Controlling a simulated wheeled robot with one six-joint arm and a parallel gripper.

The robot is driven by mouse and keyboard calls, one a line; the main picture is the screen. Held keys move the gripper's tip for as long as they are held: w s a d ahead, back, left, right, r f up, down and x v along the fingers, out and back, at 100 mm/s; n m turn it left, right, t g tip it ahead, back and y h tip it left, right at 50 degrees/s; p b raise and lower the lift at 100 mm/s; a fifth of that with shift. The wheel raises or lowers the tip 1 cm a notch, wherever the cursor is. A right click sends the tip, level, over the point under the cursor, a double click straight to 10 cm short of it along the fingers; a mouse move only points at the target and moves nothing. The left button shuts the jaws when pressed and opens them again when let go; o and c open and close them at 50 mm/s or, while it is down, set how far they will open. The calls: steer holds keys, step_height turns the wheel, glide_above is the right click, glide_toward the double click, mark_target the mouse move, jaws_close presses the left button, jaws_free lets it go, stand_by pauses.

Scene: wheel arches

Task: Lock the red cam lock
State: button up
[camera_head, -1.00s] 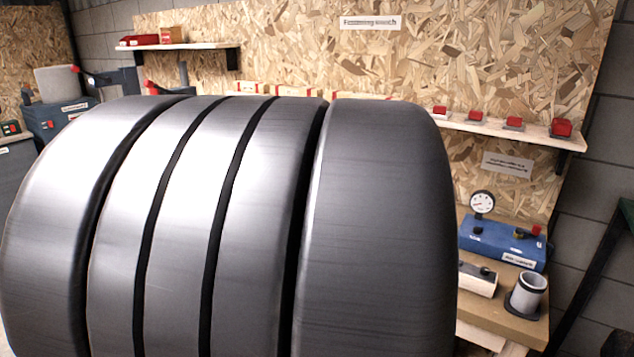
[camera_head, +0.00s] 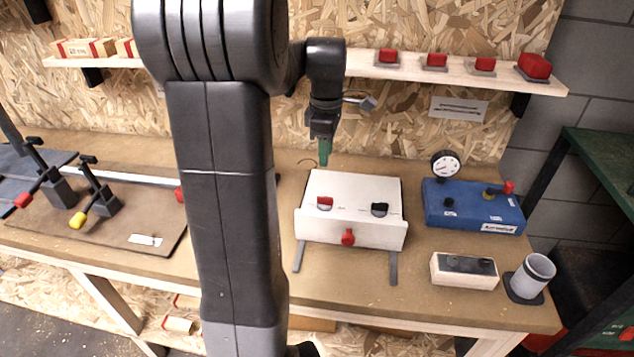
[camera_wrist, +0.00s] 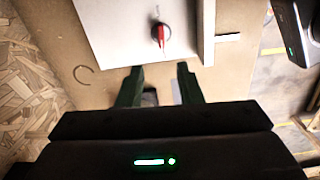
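A white box (camera_head: 345,190) stands on the workbench. A red cam lock (camera_head: 325,203) sits on the left of its top; it also shows in the wrist view (camera_wrist: 160,36) as a red lever on a round base, with its narrow end toward my gripper side. A black knob (camera_head: 379,209) sits on the right of the top and a red knob (camera_head: 348,237) on the front. My gripper (camera_head: 323,160) hangs over the back edge of the box, behind the cam lock and apart from it. Its green fingers (camera_wrist: 158,88) are spread and empty.
A blue gauge box (camera_head: 473,208), a small pale block (camera_head: 464,270) and a grey cup (camera_head: 534,275) stand to the right. Toggle clamps (camera_head: 98,200) on a brown board are at the left. A shelf (camera_head: 450,75) with red parts runs behind my gripper.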

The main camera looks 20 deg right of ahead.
mark_target(325, 196)
step_height(325, 196, down, 13)
steer(key=shift+s+f+p, duration=0.1)
steer(key=shift+s+p, duration=0.05)
steer(key=shift+p, duration=0.3)
jaws_close()
